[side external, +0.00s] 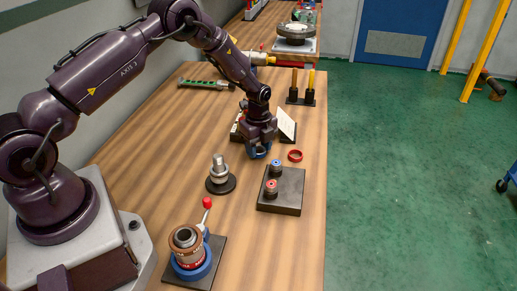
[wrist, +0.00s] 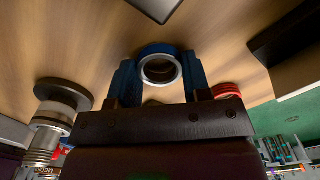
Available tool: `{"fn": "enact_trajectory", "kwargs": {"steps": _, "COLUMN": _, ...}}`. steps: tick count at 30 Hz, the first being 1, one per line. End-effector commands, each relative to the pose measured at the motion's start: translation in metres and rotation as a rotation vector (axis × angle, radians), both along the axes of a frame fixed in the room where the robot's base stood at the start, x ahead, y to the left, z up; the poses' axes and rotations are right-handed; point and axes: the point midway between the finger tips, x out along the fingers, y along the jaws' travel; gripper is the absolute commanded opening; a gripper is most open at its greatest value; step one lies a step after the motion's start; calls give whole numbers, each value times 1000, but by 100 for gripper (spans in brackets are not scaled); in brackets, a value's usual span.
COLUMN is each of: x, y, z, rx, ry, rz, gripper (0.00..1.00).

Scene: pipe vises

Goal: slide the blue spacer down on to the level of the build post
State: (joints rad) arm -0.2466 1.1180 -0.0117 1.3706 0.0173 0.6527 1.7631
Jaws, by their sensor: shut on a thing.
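My gripper (side external: 260,150) is shut on the blue spacer (wrist: 142,52), a blue ring with a silver inner rim, held between the two blue fingers in the wrist view. In the side view the spacer shows only as a bit of blue under the gripper, and its height above the table is hard to tell. The build post (side external: 219,166), a stepped silver post on a round black base, stands apart from the gripper, to its left and nearer the camera. It also shows at the left of the wrist view (wrist: 45,140). No spacer in blue is on it.
A red ring (side external: 295,155) lies on the table right of my gripper. A black block (side external: 287,203) with a blue-topped and a red-topped peg is in front. A vise (side external: 188,262) with a red-knobbed lever stands nearest the camera. A white card (side external: 287,124) stands behind the gripper.

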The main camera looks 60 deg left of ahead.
Motion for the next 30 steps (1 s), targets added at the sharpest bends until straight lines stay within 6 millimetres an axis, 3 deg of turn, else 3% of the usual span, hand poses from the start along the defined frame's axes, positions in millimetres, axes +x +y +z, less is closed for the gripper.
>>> {"fn": "enact_trajectory", "kwargs": {"steps": 7, "x": 0, "y": 0, "z": 33, "rx": 0, "ry": -4, "rz": 2, "gripper": 21}}
{"fn": "enact_trajectory", "kwargs": {"steps": 15, "x": -49, "y": -11, "z": 90, "rx": 1, "ry": -4, "rz": 1, "gripper": 21}}
{"fn": "enact_trajectory", "kwargs": {"steps": 24, "x": -110, "y": -26, "z": 116, "rx": 1, "ry": -1, "rz": 1, "gripper": 21}}
{"fn": "enact_trajectory", "kwargs": {"steps": 30, "x": -131, "y": -32, "z": 129, "rx": 0, "ry": -3, "rz": -2, "gripper": 21}}
